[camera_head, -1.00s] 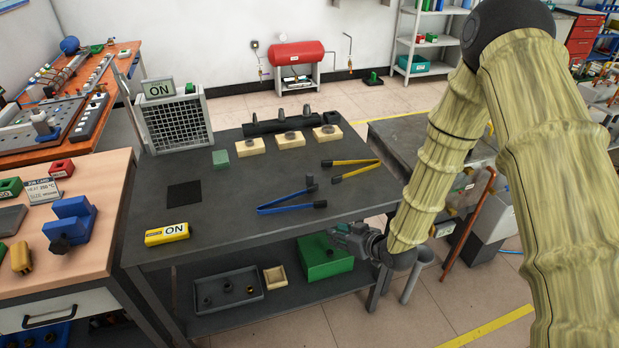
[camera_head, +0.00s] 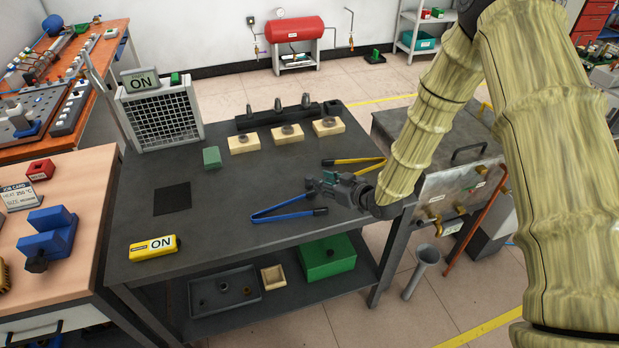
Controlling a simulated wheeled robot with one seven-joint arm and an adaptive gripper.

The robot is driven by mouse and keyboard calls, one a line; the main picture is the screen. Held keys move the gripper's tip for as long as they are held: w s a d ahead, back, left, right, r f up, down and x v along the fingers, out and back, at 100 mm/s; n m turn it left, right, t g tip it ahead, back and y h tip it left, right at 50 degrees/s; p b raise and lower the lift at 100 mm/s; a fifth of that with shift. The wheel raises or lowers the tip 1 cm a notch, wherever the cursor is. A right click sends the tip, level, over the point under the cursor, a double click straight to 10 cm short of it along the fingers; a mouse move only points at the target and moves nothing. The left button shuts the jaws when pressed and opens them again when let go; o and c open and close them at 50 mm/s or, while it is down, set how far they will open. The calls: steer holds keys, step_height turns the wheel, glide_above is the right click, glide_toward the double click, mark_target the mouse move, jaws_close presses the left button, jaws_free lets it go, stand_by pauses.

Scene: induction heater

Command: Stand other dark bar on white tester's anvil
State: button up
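A small dark bar (camera_head: 309,184) stands on the grey table (camera_head: 215,225), between the blue tongs (camera_head: 280,215) and the yellow tongs (camera_head: 352,163). My gripper (camera_head: 314,187) is low over the table's right part, pointing left, with its fingertips at the bar. The fingers are small and dark here, so I cannot tell whether they are open or closed on the bar. I cannot make out a white tester or its anvil in this view.
Pale blocks (camera_head: 328,126) with dark pieces on top stand along the back, beside a dark rack (camera_head: 285,117).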

mark_target(311, 177)
steer(key=shift+p+x, duration=0.3)
steer(key=shift+x, duration=1.3)
steer(key=shift+w, duration=0.15)
steer(key=shift+p+x, duration=0.95)
steer(key=shift+x, duration=1.45)
steer(key=shift+f, duration=0.1)
jaws_close()
